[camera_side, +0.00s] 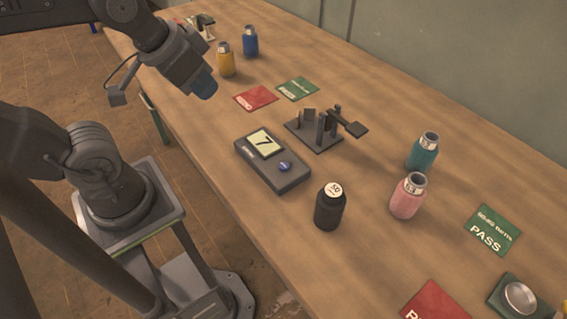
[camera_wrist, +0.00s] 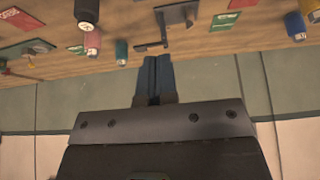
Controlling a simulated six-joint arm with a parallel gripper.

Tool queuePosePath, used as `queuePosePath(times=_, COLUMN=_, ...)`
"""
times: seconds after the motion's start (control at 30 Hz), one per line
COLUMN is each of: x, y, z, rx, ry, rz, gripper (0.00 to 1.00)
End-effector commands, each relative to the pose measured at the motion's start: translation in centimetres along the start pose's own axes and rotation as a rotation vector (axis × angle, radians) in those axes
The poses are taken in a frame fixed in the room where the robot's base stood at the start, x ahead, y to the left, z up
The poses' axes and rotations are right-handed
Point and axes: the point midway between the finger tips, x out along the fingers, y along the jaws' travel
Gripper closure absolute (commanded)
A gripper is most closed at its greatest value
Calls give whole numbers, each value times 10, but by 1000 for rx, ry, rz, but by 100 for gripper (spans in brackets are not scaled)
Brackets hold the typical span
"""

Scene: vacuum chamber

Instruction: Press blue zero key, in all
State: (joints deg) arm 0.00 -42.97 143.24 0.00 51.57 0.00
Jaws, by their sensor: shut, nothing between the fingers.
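The blue zero key (camera_side: 285,166) is a small round blue button on a dark grey box (camera_side: 290,183) on the bench. I cannot make out the box or the key in the wrist view. My gripper (camera_side: 205,90) is in the air at the upper left in the side view, well apart from the box and high above the bench's near edge. In the wrist view its two blue-grey fingers (camera_wrist: 155,78) lie together, shut and empty.
A black bottle (camera_side: 329,207) stands just right of the box. A dark stand (camera_side: 316,135) with an arm is behind it. Pink (camera_side: 407,197) and teal (camera_side: 423,153) bottles stand farther right. Yellow (camera_side: 225,61) and blue (camera_side: 250,43) bottles stand at the back. Red and green cards lie flat.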

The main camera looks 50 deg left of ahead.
Motion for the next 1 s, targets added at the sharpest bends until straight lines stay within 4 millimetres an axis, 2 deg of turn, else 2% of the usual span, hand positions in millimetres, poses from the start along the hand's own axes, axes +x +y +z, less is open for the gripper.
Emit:
queuePosePath(times=0.17, x=6, y=-7, z=-8, rx=26, ry=24, rz=-42, gripper=100)
queuePosePath(times=0.27, x=18, y=-20, z=-23, rx=84, ry=73, rz=-114, gripper=100)
queuePosePath(times=0.4, x=39, y=-39, z=-54, rx=237, ry=182, rz=-231, gripper=100)
queuePosePath(times=0.57, x=64, y=-46, z=-90, rx=476, ry=315, rz=-296, gripper=100)
queuePosePath(times=0.7, x=89, y=-37, z=-112, rx=713, ry=417, rz=-270, gripper=100)
queuePosePath(times=0.8, x=109, y=-23, z=-119, rx=888, ry=476, rz=-203, gripper=100)
queuePosePath(times=0.9, x=129, y=-7, z=-117, rx=1060, ry=517, rz=-97, gripper=100)
queuePosePath(times=1.0, x=148, y=10, z=-106, rx=1215, ry=540, rz=39, gripper=100)
